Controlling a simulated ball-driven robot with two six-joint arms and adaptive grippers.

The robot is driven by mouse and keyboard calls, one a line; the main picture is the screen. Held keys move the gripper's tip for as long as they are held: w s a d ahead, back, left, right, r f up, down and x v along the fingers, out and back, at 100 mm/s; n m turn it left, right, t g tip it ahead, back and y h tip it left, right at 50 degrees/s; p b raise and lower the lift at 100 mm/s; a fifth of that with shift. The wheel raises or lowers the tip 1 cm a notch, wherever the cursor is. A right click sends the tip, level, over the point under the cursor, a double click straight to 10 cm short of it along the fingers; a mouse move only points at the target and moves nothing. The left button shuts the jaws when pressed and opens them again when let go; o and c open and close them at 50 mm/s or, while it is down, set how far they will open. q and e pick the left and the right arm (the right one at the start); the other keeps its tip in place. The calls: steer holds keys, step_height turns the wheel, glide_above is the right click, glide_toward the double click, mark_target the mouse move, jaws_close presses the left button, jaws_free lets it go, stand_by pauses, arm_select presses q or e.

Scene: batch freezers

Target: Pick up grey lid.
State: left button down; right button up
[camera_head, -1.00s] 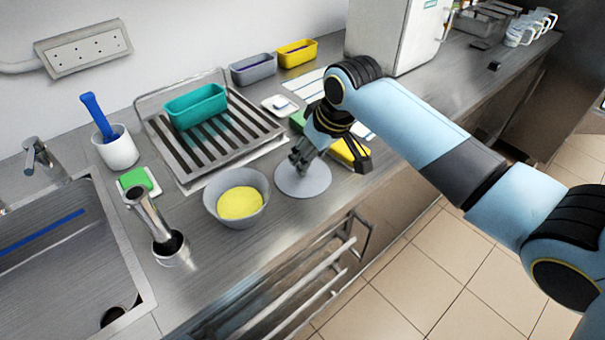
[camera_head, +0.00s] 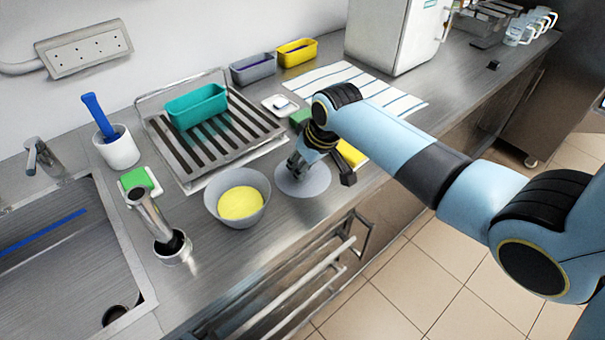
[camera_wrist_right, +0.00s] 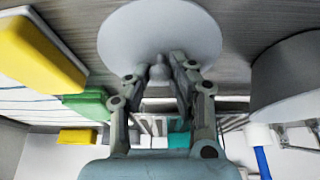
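The grey lid (camera_head: 316,184) is a flat round disc lying on the metal counter, right of the grey bowl. In the right wrist view the lid (camera_wrist_right: 125,35) fills the top middle, and its small knob (camera_wrist_right: 160,73) points toward my gripper. My right gripper (camera_head: 294,160) is over the lid from above. In the wrist view my right gripper (camera_wrist_right: 161,68) has its fingers on either side of the knob, open, with small gaps seeming to show. Contact with the knob is hard to judge. My left gripper is not in view.
The grey bowl (camera_head: 212,200) with yellow contents stands close left of the lid. A yellow block (camera_head: 352,152) and a green block (camera_head: 299,118) lie just behind and right. A drying rack with a teal tub (camera_head: 197,105) is behind. The counter's front edge is near.

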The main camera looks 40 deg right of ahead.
jaws_close()
